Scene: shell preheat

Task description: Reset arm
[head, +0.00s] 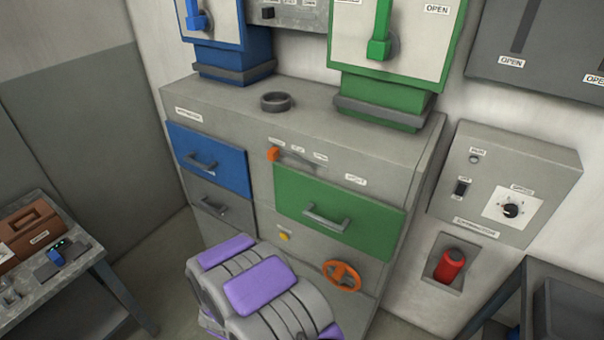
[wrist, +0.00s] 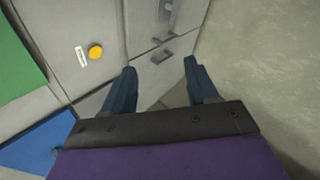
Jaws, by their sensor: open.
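My gripper (wrist: 162,92) shows in the wrist view with its two dark blue fingers apart and nothing between them. A grey cabinet front with a small grey handle (wrist: 162,57) lies beyond the fingers, and I cannot tell its distance. In the head view my grey and purple arm is folded low in the middle, in front of the cabinet (head: 230,108). The gripper itself cannot be made out there.
The cabinet has a closed blue drawer (head: 233,177), a closed green drawer (head: 372,212), an orange wheel (head: 341,276) and a yellow button (head: 285,237). A side table (head: 70,300) stands at left. A control box (head: 505,165) is on the right wall. Open floor shows left of the cabinet.

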